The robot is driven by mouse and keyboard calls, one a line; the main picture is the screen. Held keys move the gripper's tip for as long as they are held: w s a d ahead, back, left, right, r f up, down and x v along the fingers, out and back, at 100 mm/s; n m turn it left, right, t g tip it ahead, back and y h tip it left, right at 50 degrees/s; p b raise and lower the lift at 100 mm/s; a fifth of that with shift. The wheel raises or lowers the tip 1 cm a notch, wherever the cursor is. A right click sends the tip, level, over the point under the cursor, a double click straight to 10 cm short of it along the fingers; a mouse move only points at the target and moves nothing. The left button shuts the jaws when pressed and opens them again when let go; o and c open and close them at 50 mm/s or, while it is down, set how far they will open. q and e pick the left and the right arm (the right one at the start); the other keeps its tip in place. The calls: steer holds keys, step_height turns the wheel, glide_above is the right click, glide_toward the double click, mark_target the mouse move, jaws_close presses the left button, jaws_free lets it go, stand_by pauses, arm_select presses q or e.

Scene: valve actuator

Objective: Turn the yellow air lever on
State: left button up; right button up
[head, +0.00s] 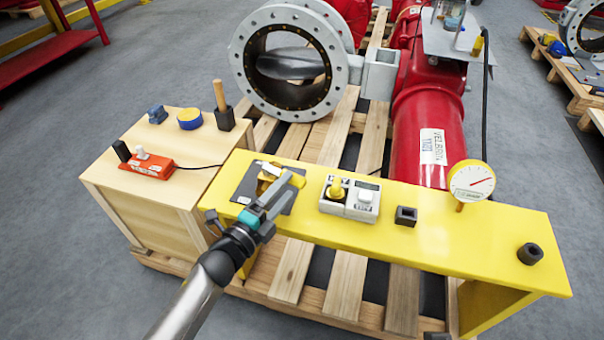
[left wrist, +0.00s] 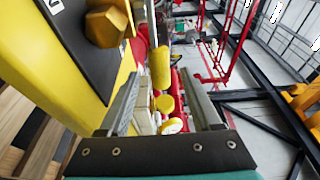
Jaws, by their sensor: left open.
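The yellow air lever (head: 296,180) sits on a dark plate (head: 247,184) at the left part of the yellow bench, with a gold valve body (left wrist: 106,26) beside it. My left gripper (head: 284,189) is open, over the plate at the lever. In the left wrist view the yellow handle (left wrist: 160,68) shows between the two open fingers. I cannot tell whether either finger touches it. The gripper partly hides the plate and lever in the head view.
On the yellow bench (head: 470,235) stand a white box with a yellow knob (head: 336,191), a black block (head: 406,216) and a gauge (head: 471,182). A wooden box (head: 150,205) with an orange device (head: 147,168) stands left. A flanged valve (head: 345,70) and red cylinder (head: 430,110) lie behind.

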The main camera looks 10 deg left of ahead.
arm_select(q)
steer(key=b+x, duration=0.2)
steer(key=x, duration=0.5)
steer(key=shift+w, duration=0.15)
arm_select(e)
steer(key=shift+t, duration=0.4)
step_height(320, 180, up, 4)
steer(key=shift+s+r, duration=0.1)
steer(key=shift+r, duration=0.15)
arm_select(q)
steer(key=shift+c, duration=0.2)
jaws_close()
